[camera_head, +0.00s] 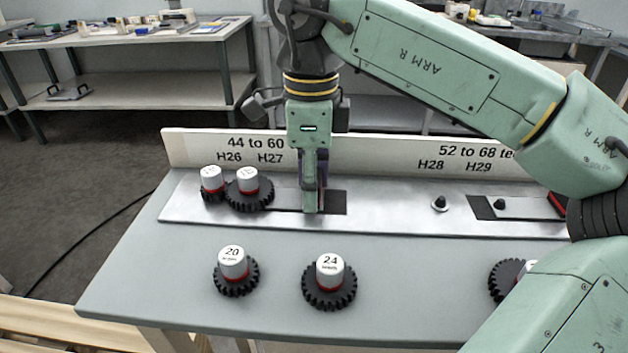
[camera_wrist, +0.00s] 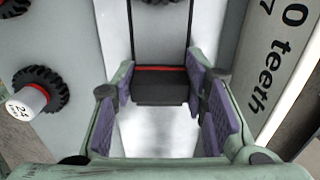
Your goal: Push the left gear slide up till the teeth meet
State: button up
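The left gear slide runs in a metal plate (camera_head: 190,212). At its left end a small black gear with a white-capped hub (camera_head: 210,180) stands beside a larger gear (camera_head: 248,193). They look very close; I cannot tell whether their teeth meet. My gripper (camera_head: 313,208) points down at the slide's right end, next to a dark slot. In the wrist view, my gripper (camera_wrist: 165,100) has its purple-padded fingers apart. A black block with a red line (camera_wrist: 160,84) lies between the fingertips, with gaps on both sides. A gear's edge (camera_wrist: 160,2) shows beyond it.
Loose gears marked 20 (camera_head: 235,270) and 24 (camera_head: 329,282) stand on the grey table (camera_head: 150,280) in front of the plate. Another gear (camera_head: 505,280) is partly hidden by my arm. A lettered board (camera_head: 385,150) stands behind the plate. A second slide (camera_head: 515,207) is at right.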

jog(key=o, duration=0.6)
jog(key=shift+c, duration=0.2)
jog(key=shift+r, duration=0.1)
